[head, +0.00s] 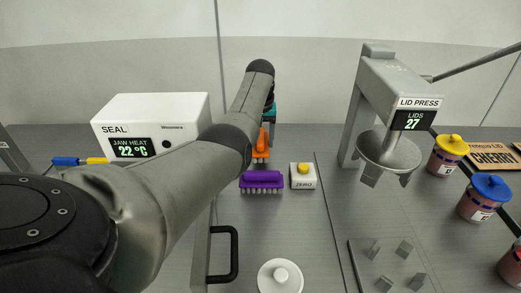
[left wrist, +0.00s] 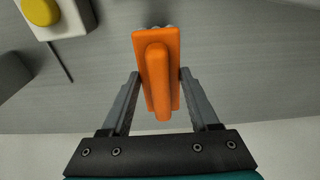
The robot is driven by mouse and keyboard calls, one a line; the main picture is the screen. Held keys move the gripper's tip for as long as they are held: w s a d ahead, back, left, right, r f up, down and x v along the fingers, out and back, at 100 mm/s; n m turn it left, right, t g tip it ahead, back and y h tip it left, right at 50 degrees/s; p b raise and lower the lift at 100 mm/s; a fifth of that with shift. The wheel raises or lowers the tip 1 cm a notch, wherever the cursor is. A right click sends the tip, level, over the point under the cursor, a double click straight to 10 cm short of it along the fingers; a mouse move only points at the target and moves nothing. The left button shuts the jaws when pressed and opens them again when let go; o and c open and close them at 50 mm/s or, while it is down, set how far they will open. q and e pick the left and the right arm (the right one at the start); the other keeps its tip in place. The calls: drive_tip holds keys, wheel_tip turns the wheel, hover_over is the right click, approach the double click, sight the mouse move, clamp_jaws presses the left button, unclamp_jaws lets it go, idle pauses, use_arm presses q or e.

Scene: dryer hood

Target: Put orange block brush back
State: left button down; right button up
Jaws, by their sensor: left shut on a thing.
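The orange block brush (head: 261,149) shows in the head view behind the purple brush, partly hidden by my left arm. In the left wrist view, the orange block brush (left wrist: 157,62) lies between the fingers of my left gripper (left wrist: 160,76), its long raised handle toward the camera and a little of its pale bristles at the top edge. My left gripper is shut on it. The head view does not clearly show whether the brush touches the counter. My right gripper is in neither view.
A purple brush (head: 261,180) stands bristles down, beside a white ZERO box (head: 303,178) with a yellow button. A SEAL box (head: 155,108) is left, the lid press (head: 384,85) right. Jars (head: 447,157) stand far right. A white knobbed lid (head: 280,277) is in front.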

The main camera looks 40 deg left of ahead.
sight(261, 138)
use_arm(q)
drive_tip(key=shift+f+b, duration=0.35)
drive_tip(key=shift+f, duration=1.25)
drive_tip(key=shift+f, duration=0.15)
drive_tip(key=shift+c, duration=0.7)
unclamp_jaws()
drive_tip(key=r+p, duration=0.1)
drive_tip(key=r, duration=0.2)
drive_tip(key=r+p, duration=0.1)
drive_tip(key=r, duration=0.3)
drive_tip(key=s+r+p, duration=0.1)
drive_tip(key=r, duration=0.2)
drive_tip(key=shift+d+r, duration=0.35)
drive_tip(key=shift+d, duration=0.05)
drive_tip(key=shift+r, duration=0.8)
